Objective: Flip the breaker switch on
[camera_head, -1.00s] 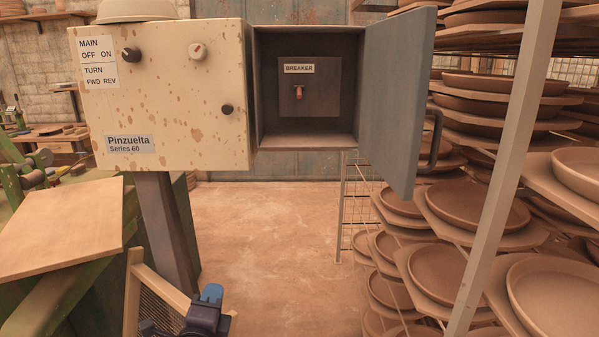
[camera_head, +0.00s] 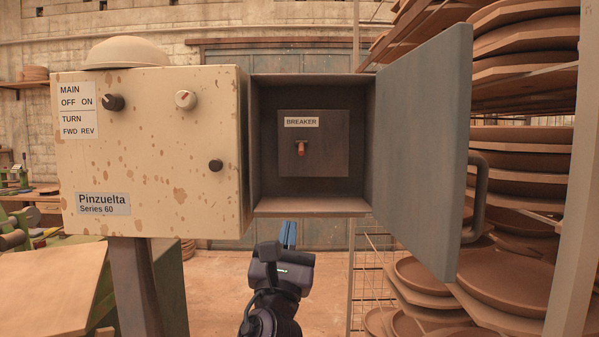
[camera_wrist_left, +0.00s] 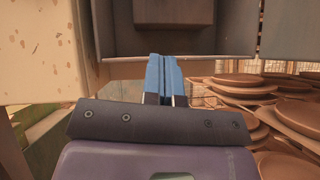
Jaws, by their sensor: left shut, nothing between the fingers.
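The breaker switch (camera_head: 301,148) is a small orange-red toggle under a BREAKER label (camera_head: 301,122). It sits on a dark plate (camera_head: 325,160) inside the open grey breaker box (camera_head: 312,206). The toggle appears to point down. My left gripper (camera_head: 288,233) is below the box's lower edge, in front of it, with blue fingers pointing up and forward. It is shut and empty. In the left wrist view, the blue fingers (camera_wrist_left: 163,75) are together under the box opening, and the toggle is not visible there. My right gripper is not in view.
The box door (camera_head: 425,150) hangs open to the right, with a dark handle (camera_head: 478,195). A cream control panel (camera_head: 150,165) with knobs adjoins the box on the left. Racks of clay plates (camera_head: 515,275) stand at right. The space below the box is mostly free.

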